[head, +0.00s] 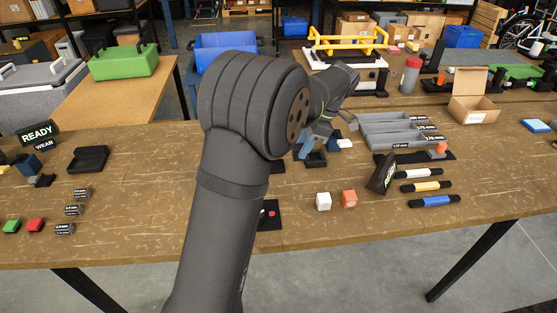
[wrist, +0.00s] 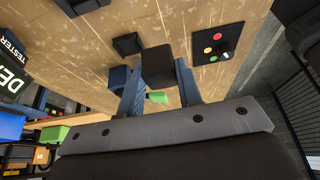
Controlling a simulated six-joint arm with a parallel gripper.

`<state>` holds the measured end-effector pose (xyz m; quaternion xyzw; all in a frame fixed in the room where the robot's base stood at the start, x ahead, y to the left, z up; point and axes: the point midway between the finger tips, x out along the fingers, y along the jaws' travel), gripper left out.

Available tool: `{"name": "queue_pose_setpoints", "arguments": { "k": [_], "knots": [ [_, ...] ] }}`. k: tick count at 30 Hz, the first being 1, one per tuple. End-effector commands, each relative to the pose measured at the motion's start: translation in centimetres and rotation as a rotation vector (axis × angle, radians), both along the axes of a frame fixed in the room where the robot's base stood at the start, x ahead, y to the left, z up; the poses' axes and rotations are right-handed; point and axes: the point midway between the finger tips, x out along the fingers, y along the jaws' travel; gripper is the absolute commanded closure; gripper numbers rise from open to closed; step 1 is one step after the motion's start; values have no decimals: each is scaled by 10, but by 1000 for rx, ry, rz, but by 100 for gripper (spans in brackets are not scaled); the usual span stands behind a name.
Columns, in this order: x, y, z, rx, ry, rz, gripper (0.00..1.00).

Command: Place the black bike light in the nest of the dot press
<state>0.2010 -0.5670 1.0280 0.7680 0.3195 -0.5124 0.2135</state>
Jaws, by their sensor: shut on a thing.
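My gripper (wrist: 160,85) has its two blue fingers on either side of a black block (wrist: 158,66), which looks like the bike light. A small green piece (wrist: 157,97) shows between the fingers below it. In the head view my gripper (head: 318,142) is right of my arm, over the back middle of the bench. A dark piece (head: 315,160) shows just under the fingers; I cannot tell whether it is held. The dot press and its nest are not clearly recognisable, and my arm hides part of the bench.
A black panel with coloured buttons (wrist: 218,43) lies right of the fingers in the wrist view. A black square piece (wrist: 128,44) is to their left.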

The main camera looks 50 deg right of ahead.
Motion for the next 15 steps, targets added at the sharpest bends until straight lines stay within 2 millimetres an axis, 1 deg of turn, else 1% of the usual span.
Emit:
{"name": "queue_pose_setpoints", "arguments": {
  "k": [1, 3, 9, 12, 15],
  "knots": [
    [13, 0, -8, 2, -1, 5, 95],
    [30, -2, -18, 2, 0, 4, 95],
    [71, -5, -43, 1, 1, 2, 95],
    [82, -6, -49, 0, 0, -1, 95],
    [88, -7, -53, 0, 0, -2, 95]
  ]
}}
